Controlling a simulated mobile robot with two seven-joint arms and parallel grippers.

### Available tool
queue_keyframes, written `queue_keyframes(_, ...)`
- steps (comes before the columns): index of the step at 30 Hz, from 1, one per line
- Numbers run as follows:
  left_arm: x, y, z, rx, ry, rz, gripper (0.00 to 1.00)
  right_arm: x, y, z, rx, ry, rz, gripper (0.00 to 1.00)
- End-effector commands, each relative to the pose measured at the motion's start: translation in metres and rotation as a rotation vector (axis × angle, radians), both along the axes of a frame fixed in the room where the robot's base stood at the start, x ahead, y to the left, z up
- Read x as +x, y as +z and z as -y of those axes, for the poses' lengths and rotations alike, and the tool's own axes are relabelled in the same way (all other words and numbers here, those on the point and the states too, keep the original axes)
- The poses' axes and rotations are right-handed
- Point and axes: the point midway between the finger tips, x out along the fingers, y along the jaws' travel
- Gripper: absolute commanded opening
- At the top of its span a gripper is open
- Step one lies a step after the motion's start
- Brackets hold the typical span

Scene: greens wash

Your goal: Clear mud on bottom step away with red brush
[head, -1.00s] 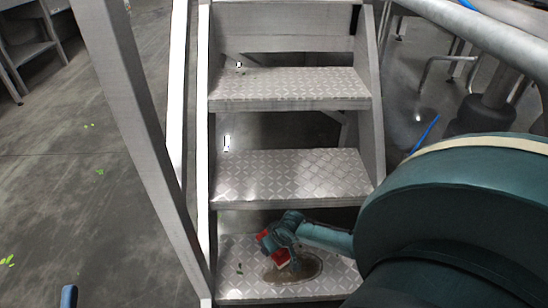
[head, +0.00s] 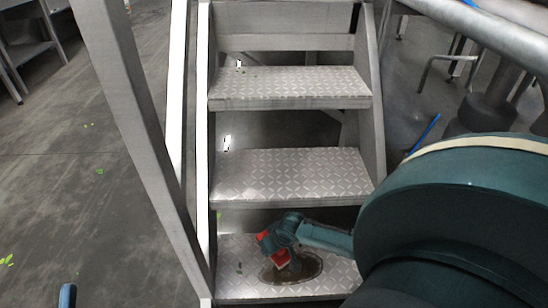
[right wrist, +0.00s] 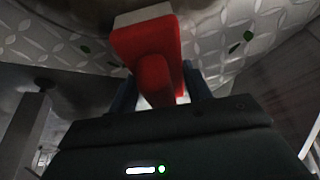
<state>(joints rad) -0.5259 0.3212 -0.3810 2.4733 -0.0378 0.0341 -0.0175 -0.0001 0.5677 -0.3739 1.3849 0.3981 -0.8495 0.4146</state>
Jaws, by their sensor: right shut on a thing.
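The bottom step (head: 235,285) is a metal tread with a raised pattern. A brown mud patch (head: 309,268) lies on its middle-right part. The red brush (head: 281,258) is over the left part of the mud, its bristle end down at the tread; I cannot tell how firmly it touches. My right gripper (head: 276,239) is shut on the brush and partly hides it. In the right wrist view the red brush (right wrist: 150,50) sits between the two fingers, with its pale bristles against the patterned tread. My left gripper is not clearly in view; only a small blue piece shows at the lower left.
Two higher steps (head: 290,172) rise above, the lower one close over my right wrist. Metal side rails (head: 203,150) flank the stairs on the left. Small green bits (head: 100,171) lie on the floor, and a small dark speck (head: 239,268) lies left of the mud.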

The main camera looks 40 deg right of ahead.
Motion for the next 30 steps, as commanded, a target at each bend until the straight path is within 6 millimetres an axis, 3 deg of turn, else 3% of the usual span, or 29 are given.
queue_keyframes(20, 0.000, -0.008, 0.000, 0.000, 0.000, 0.001, 0.70, 0.001, -0.014, 0.000, 0.001, 0.000, 0.001, 0.23)
queue_keyframes(30, 0.000, 0.012, 0.000, 0.000, 0.000, 0.001, 0.70, -0.011, -0.008, -0.010, 0.002, 0.000, -0.002, 0.23)
